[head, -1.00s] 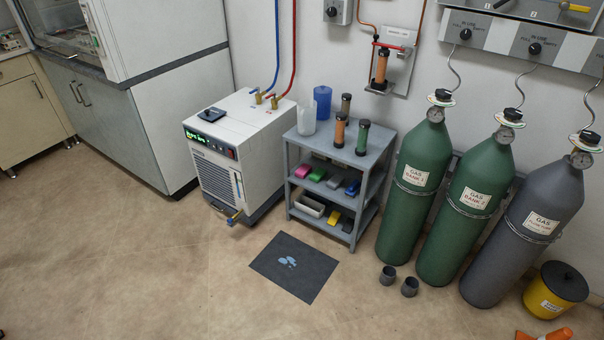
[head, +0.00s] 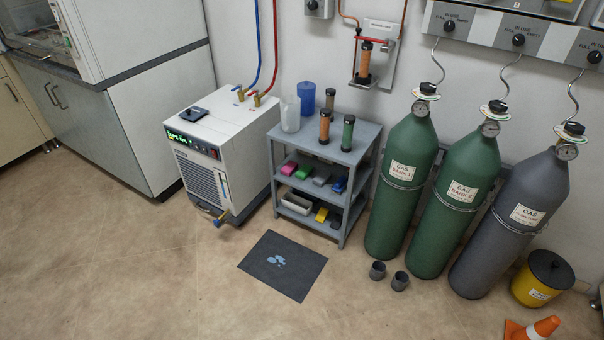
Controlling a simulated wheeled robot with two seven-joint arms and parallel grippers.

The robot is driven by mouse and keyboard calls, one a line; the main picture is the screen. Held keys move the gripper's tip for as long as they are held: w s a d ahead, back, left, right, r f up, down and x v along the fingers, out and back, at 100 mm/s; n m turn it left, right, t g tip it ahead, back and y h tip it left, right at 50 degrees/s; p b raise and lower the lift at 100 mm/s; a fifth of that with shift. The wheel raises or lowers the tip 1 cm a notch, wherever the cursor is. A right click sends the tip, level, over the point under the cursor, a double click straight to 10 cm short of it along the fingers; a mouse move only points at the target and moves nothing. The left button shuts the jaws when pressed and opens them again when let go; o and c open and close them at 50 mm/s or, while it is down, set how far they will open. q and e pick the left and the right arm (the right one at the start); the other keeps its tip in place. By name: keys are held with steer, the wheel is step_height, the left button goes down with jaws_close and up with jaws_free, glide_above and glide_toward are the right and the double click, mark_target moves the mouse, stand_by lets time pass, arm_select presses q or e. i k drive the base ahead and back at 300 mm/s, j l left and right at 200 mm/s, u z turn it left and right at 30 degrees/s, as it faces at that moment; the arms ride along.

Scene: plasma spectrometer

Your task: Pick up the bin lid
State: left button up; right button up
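The bin lid (head: 551,267) is a dark disc with a small raised knob. It sits on top of the yellow bin (head: 534,290), which stands on the floor at the lower right of the head view. The bin carries a small label on its front. Neither of my grippers shows in this view, so whether they are open or shut is hidden.
Gas cylinders (head: 466,200) stand against the wall left of the bin. An orange cone (head: 532,329) is on the floor in front of it. Two small dark cups (head: 399,281) stand near the cylinders. A dark mat (head: 283,264) lies mid-floor. The lower-left floor is clear.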

mark_target(549, 267)
steer(key=z, duration=1.85)
steer(key=i, duration=0.15)
